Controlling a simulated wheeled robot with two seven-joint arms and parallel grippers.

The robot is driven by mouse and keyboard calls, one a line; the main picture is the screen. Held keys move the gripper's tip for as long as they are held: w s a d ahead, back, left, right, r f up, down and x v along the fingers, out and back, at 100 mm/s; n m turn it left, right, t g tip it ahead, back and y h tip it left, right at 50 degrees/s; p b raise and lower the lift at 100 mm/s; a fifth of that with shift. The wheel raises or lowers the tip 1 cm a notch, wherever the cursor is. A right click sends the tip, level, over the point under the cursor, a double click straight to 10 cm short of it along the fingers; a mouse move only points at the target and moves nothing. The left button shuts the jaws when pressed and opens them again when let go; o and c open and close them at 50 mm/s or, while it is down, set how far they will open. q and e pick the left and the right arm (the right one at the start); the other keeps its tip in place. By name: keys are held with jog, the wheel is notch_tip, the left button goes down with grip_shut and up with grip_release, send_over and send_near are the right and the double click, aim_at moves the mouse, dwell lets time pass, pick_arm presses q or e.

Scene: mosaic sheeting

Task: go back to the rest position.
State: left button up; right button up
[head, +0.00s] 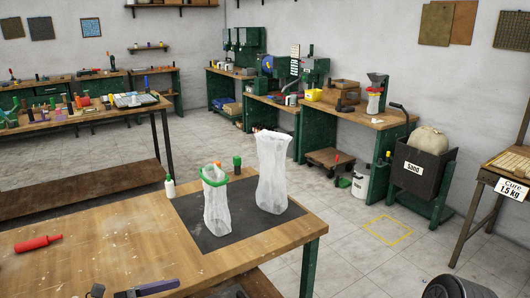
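Neither of my grippers shows in the head view, and no part of my arms can be made out. The wooden worktable (110,235) in front carries a dark mat (190,208) at its right end. A clear bag with a green rim (215,205) stands upright on the mat. A taller, open whitish bag (272,175) stands to its right, apart from it.
A small white bottle (170,187) and a dark green bottle (237,165) stand near the bags. A red tool (38,243) and a purple-handled tool (147,288) lie on the table. A sand bin (422,170) stands right. Floor between benches is largely open.

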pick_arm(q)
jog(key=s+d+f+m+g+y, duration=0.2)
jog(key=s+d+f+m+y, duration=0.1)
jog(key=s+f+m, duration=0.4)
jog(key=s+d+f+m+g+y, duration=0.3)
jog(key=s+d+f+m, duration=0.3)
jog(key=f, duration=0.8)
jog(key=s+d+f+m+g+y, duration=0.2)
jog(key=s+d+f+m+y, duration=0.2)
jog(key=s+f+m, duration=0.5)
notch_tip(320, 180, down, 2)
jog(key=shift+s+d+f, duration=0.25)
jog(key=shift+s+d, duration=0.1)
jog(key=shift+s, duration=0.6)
